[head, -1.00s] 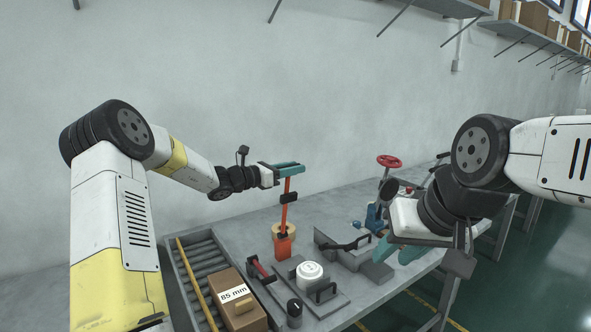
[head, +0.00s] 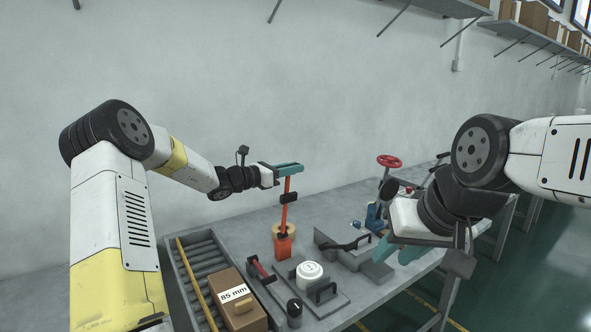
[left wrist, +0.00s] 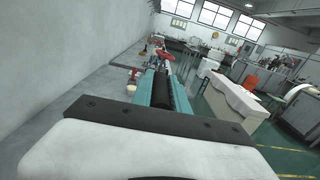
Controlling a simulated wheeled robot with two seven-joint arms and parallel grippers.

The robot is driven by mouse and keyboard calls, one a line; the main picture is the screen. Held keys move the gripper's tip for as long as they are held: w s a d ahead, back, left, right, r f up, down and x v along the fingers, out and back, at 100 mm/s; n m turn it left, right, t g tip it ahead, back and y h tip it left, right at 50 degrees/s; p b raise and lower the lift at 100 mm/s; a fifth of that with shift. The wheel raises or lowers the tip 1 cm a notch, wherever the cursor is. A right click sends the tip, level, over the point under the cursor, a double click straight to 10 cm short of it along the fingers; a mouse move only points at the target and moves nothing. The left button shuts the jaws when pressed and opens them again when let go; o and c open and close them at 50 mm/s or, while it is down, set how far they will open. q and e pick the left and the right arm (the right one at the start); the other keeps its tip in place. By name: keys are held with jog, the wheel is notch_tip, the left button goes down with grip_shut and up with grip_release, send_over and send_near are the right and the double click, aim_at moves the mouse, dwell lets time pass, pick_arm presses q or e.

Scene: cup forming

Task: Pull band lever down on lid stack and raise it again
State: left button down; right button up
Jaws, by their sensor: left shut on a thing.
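The band lever (head: 284,216) is an orange-red upright bar with a black block partway up, standing almost vertical on an orange base (head: 283,246). A tan round piece (head: 283,230), perhaps the lid stack, sits behind the base. My left gripper (head: 291,168), with teal fingers, is at the lever's top and shut on its end. In the left wrist view the teal fingers (left wrist: 161,93) lie on either side of a dark cylindrical grip. My right gripper (head: 396,250) hangs low at the right over the bench's front; whether its teal fingers are apart is unclear.
A roller tray (head: 177,262) with a cardboard box (head: 240,310) marked 85 mm is at the front left. A white round part (head: 309,272) sits on a grey fixture. A red handwheel (head: 389,161) stands on a blue device farther right. The wall is close behind.

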dwell(0.7)
pick_arm(q)
jog(key=s+d+f+m, duration=0.5)
jog(key=s+d+f, duration=0.2)
jog(key=s, duration=0.4)
jog(key=shift+s+d+f+m, duration=0.3)
jog(key=shift+s+d+f, duration=0.1)
jog(key=shift+d, duration=0.3)
jog(key=c, duration=1.3)
grip_release()
jog(key=v, duration=0.7)
jog(key=shift+s+a, duration=0.2)
jog(key=shift+a, duration=0.1)
